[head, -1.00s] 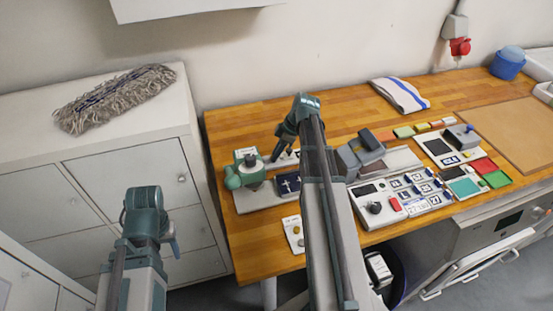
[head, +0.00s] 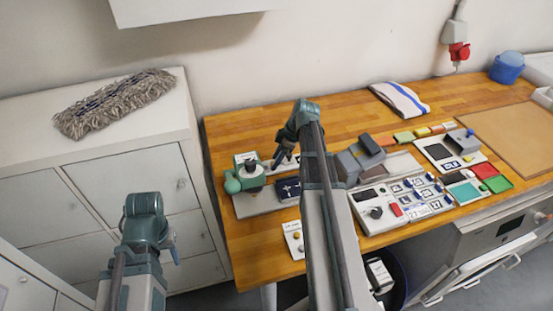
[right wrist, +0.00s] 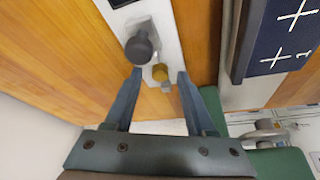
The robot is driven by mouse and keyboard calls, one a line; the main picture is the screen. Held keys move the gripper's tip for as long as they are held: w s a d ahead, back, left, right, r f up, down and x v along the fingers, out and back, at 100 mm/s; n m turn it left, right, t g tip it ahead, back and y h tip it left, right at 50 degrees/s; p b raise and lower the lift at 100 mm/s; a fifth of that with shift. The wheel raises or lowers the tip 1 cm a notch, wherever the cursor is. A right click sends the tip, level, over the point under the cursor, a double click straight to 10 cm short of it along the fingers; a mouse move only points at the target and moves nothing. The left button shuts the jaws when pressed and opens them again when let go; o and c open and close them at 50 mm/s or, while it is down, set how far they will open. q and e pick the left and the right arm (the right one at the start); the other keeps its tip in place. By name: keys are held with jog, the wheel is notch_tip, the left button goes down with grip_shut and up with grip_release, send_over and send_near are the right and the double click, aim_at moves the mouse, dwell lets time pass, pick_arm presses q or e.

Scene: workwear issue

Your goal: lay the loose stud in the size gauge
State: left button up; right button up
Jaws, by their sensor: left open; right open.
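A small gold stud (right wrist: 160,73) stands on a white strip (right wrist: 166,30) in the right wrist view. A larger dark grey round-headed piece (right wrist: 140,48) is beside it on the strip. My right gripper (right wrist: 159,75) is open, one finger on each side of the gold stud; I cannot tell whether they touch it. In the head view my right gripper (head: 280,160) is low over the bench, behind the navy board. The strip may be the size gauge; its markings are not readable. My left gripper (head: 172,250) is open and empty, away from the bench.
The navy board with white crosses (head: 289,189) and a green press (head: 233,184) are close to my right gripper. A card with gold studs (head: 293,236) lies at the front edge. Grey blocks (head: 349,167) and a control panel (head: 376,213) are to the right.

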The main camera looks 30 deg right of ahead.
pick_arm(q)
notch_tip(320, 180, up, 11)
jog(key=p, duration=1.1)
pick_arm(e)
jog(key=v, duration=1.2)
jog(key=shift+r, duration=0.15)
pick_arm(q)
jog(key=shift+r, duration=0.1)
pick_arm(e)
jog(key=shift+a, duration=0.1)
